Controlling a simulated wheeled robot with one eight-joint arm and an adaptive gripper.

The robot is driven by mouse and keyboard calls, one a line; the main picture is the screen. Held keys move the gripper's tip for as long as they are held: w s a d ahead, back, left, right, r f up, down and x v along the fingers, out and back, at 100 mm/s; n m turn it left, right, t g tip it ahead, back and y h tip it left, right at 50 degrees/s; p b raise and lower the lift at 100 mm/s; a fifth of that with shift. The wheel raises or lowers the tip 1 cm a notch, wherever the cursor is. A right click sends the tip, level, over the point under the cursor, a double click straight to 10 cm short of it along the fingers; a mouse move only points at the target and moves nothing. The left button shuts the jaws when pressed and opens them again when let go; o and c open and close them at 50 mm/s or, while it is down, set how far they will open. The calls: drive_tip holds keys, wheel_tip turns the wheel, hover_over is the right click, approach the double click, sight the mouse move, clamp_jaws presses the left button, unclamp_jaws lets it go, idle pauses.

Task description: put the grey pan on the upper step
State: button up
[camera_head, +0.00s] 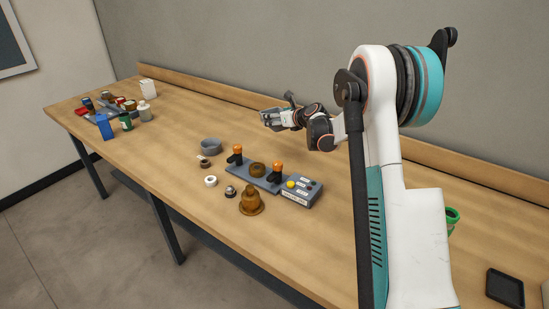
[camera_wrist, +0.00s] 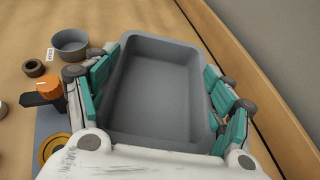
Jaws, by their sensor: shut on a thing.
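The grey pan is a rectangular, open, empty tray that fills the middle of the wrist view (camera_wrist: 155,100). My gripper (camera_wrist: 165,85) is shut on it, with teal fingers along its left and right sides. In the head view, my gripper (camera_head: 278,118) is over the back half of the table, near the rear ledge, with part of the pan (camera_head: 268,115) showing at its fingers. Whether the pan touches the table I cannot tell.
A dark base with orange-topped clamps (camera_head: 238,153) stands mid-table beside a grey button box (camera_head: 302,191). Bottles and boxes crowd the far left end. A wooden ledge (camera_head: 210,88) runs behind.

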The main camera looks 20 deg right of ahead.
sight(277, 158)
wheel_tip(277, 158, down, 16)
drive_tip(key=b, duration=0.4)
drive_tip(key=shift+f+b, duration=0.15)
drive_tip(key=shift+b, duration=0.2)
drive_tip(key=o, duration=1.1)
